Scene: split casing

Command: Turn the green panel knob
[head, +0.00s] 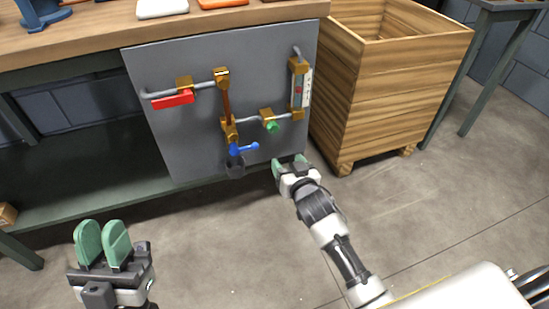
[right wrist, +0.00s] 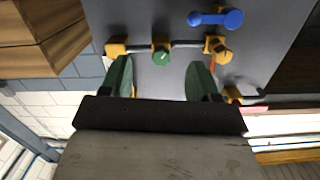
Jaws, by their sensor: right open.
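The green panel knob (head: 271,126) sits on a brass valve body in the lower right part of the grey panel (head: 180,130). In the right wrist view the knob (right wrist: 161,56) shows between and beyond the two fingertips. My right gripper (head: 289,161) is open and empty, below and slightly right of the knob in the head view. I see no contact with the knob. My left gripper (head: 102,240) is at the lower left, with its green fingers apart and nothing between them, far from the panel.
The panel also carries a red handle (head: 173,99), a blue lever (head: 243,149), brass fittings and a gauge (head: 301,88). A wooden crate (head: 400,95) stands close right of the panel. The workbench (head: 90,40) is above. The floor in front is clear.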

